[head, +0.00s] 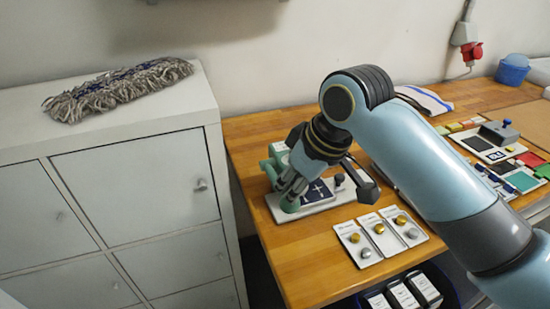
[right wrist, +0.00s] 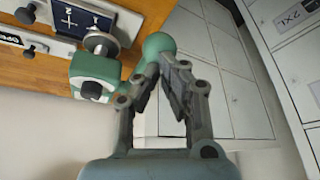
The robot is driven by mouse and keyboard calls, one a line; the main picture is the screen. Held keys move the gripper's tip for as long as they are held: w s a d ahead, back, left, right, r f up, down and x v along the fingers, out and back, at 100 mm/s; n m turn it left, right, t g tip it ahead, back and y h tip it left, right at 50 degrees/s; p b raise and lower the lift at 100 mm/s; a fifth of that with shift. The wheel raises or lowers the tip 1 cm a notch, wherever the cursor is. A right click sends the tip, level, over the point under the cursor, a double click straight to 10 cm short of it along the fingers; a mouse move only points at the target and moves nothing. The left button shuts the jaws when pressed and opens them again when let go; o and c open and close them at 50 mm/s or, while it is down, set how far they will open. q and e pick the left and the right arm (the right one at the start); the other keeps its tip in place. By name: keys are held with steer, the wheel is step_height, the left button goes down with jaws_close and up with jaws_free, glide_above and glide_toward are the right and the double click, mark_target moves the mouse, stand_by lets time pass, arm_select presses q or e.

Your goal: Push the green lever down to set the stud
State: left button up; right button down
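The green press (head: 275,163) stands on a white base plate (head: 322,207) near the table's left end. In the right wrist view its green body (right wrist: 95,72) is at the upper left, and the green lever's rounded end (right wrist: 158,46) is just beyond my fingertips. My right gripper (head: 290,194) is over the press's near side and hides part of it. In the right wrist view the gripper's (right wrist: 163,66) fingertips come together with nothing seen between them. Whether they touch the lever I cannot tell. The stud is not clearly seen. My left gripper is not in view.
Three white cards (head: 379,233) with gold and silver studs lie in front of the press. A white cabinet (head: 135,185) with a mop head (head: 118,90) on it stands at the left, beside the table. Coloured patches and small trays lie at the right.

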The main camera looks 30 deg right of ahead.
steer(key=shift+r+p, duration=1.3)
steer(key=shift+r, duration=0.2)
step_height(320, 180, up, 10)
steer(key=shift+f, duration=0.2)
